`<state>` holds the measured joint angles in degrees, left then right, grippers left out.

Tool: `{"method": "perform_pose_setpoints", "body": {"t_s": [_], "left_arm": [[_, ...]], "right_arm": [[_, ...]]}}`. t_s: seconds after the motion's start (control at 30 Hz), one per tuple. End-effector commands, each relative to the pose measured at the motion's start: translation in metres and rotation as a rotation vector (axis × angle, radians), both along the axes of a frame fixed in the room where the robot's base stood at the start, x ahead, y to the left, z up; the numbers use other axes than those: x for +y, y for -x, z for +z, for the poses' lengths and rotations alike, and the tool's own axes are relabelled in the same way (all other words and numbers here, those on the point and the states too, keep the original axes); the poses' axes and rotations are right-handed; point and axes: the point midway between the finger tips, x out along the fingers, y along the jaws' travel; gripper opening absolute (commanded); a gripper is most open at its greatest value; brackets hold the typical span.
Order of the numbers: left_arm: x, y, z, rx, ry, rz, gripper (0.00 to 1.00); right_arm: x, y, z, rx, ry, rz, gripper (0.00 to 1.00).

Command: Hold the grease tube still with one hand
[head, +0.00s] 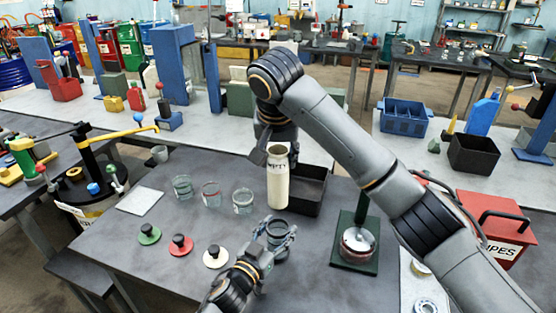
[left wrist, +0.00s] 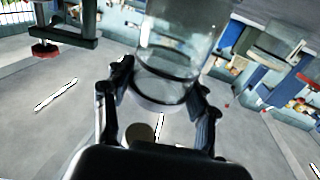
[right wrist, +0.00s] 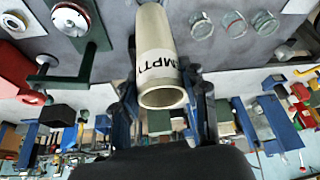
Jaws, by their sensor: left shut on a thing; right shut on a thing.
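The cream grease tube (head: 278,185) stands upright in the head view, beside a black tray, with lettering that reads in part "MPTY". It also shows in the right wrist view (right wrist: 153,35), open rim toward the camera. My left gripper (head: 277,238) is shut on a clear glass jar (left wrist: 175,65) in front of the tube. I cannot tell whether tube or jar touches the table.
Three glass jars (head: 212,194) stand in a row left of the tube. Green, red and white knobbed lids (head: 181,246) lie in front. The black tray (head: 312,200) is just right of the tube. A green-based stand (head: 352,257) with a round dish is farther right, near my right arm.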

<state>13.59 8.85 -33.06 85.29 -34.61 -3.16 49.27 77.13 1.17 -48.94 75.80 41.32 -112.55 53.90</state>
Motion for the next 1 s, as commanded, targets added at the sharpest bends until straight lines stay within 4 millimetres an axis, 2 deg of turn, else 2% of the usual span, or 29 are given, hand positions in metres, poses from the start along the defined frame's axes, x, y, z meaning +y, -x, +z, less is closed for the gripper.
{"method": "perform_pose_setpoints", "body": {"t_s": [0.03, 0.13, 0.57, 0.67, 1.0], "left_arm": [[0.0, 0.0, 0.0, 0.001, 0.0, 0.0, 0.64], [0.0, 0.0, 0.0, 0.001, 0.0, 0.0, 0.84], [0.003, 0.005, -0.001, 0.001, 0.0, 0.001, 0.84], [0.01, 0.017, -0.001, 0.001, -0.002, 0.001, 0.84], [0.045, 0.08, -0.001, 0.003, -0.001, 0.0, 0.84]], "right_arm": [[0.0, 0.0, 0.0, 0.0, 0.0, 0.0, 0.02], [0.0, 0.0, 0.0, 0.0, 0.0, 0.0, 0.02], [0.0, 0.0, 0.0, 0.0, 0.0, 0.0, 0.02], [0.0, 0.0, 0.0, 0.0, 0.0, 0.0, 0.02], [0.0, 0.0, 0.0, -0.001, 0.0, 0.0, 0.02]]}}
